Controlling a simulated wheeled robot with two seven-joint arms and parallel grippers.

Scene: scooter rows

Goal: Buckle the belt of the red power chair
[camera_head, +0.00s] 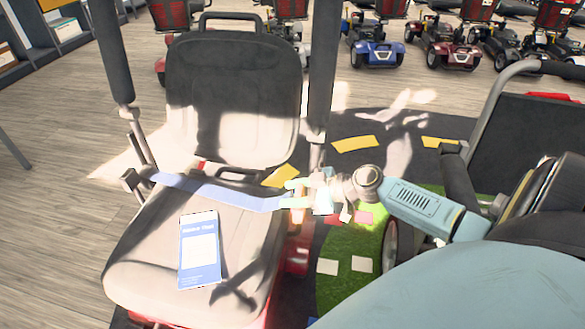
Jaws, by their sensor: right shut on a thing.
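The red power chair has a grey padded seat (150,265) and a dark backrest (235,95), with red bodywork showing under the seat. A blue-grey belt (215,192) runs from the left side of the chair across the seat to my right gripper. My right gripper (290,194) is at the right edge of the seat, shut on the belt's free end. The gripper covers that end and whatever is beneath it, so I cannot tell whether the belt touches a buckle. My left gripper is not in view.
A blue and white leaflet (199,250) lies on the seat. The armrests (110,50) are raised. A wheelchair (520,130) stands close on the right, beside my right arm. Scooters (377,45) line the back. Wooden floor (50,200) is clear at left.

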